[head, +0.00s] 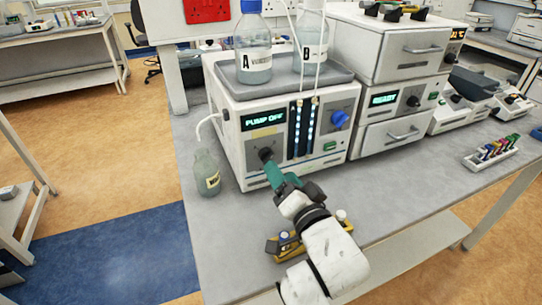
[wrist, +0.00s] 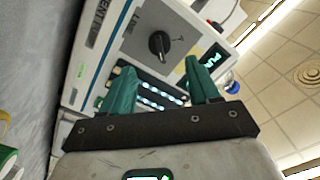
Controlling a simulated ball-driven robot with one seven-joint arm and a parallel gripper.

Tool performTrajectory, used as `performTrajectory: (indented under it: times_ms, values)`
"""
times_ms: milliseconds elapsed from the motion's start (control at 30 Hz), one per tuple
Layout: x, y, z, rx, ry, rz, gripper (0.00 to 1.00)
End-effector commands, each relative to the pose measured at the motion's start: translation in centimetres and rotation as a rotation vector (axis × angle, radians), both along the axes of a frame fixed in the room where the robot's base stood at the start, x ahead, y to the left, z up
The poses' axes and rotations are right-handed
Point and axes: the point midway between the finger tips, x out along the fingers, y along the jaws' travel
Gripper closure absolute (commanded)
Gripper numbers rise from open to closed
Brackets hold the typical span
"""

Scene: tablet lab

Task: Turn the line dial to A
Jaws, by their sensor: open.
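The line dial appears to be the black knob (head: 265,154) low on the left of the white pump's front panel (head: 233,150). In the wrist view the dial (wrist: 158,45) stands out from a dark plate, with a light pointer mark on it. My gripper (head: 271,172) reaches up to the panel just below the dial. In the wrist view my gripper (wrist: 160,66) is open and empty, its two teal fingers spread. The dial shows beyond the fingertips, roughly in line with the gap, and no contact is visible.
Bottle A (head: 254,55) and bottle B (head: 311,45) stand on the pump. A blue knob (head: 339,119) is on its right side, and the display (head: 263,120) reads "PUMP OFF". A small bottle (head: 207,175) stands at left. A yellow item (head: 285,245) lies beside my arm.

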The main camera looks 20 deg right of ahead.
Motion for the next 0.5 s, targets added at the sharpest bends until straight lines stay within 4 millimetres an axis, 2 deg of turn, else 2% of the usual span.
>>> performTrajectory:
  times_ms: [200, 333, 500]
  values:
    - [4.0, 0.0, 0.2, -0.003, -0.001, 0.001, 0.39]
    - [5.5, 0.0, 0.0, -0.003, 0.000, 0.000, 0.39]
    - [6.5, 0.0, 0.0, -0.001, 0.000, 0.000, 0.39]
